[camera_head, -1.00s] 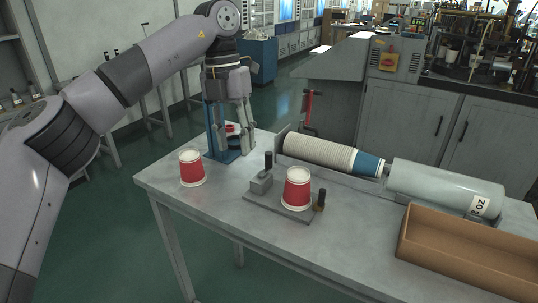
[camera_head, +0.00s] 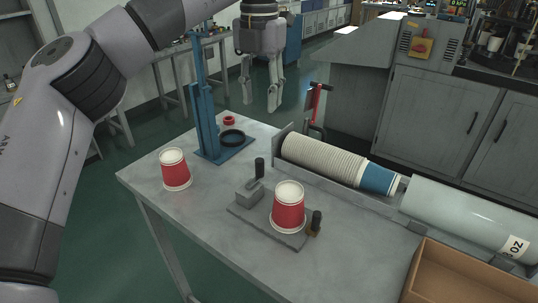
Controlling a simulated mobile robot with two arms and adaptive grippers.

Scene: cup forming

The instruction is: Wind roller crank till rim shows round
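A red and white paper cup (camera_head: 289,208) stands upside down on a small grey plate fixture (camera_head: 243,215). The fixture has a grey block with a black upright handle (camera_head: 259,168) and a brass piece with a black knob (camera_head: 316,222) close beside the cup. I cannot tell which of these is the roller crank. The cup's rim is at the bottom, and its far side is hidden. My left gripper (camera_head: 261,106) is open and empty, fingers down, in the air behind the table and away from the fixture. My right gripper is not in view.
A second cup (camera_head: 175,170) stands at the table's left. A blue stand (camera_head: 206,125) holds a black ring (camera_head: 232,137), with a red ring (camera_head: 229,120) behind. A cup stack (camera_head: 322,158), a grey cylinder (camera_head: 466,214) and a cardboard box (camera_head: 470,277) occupy the right side.

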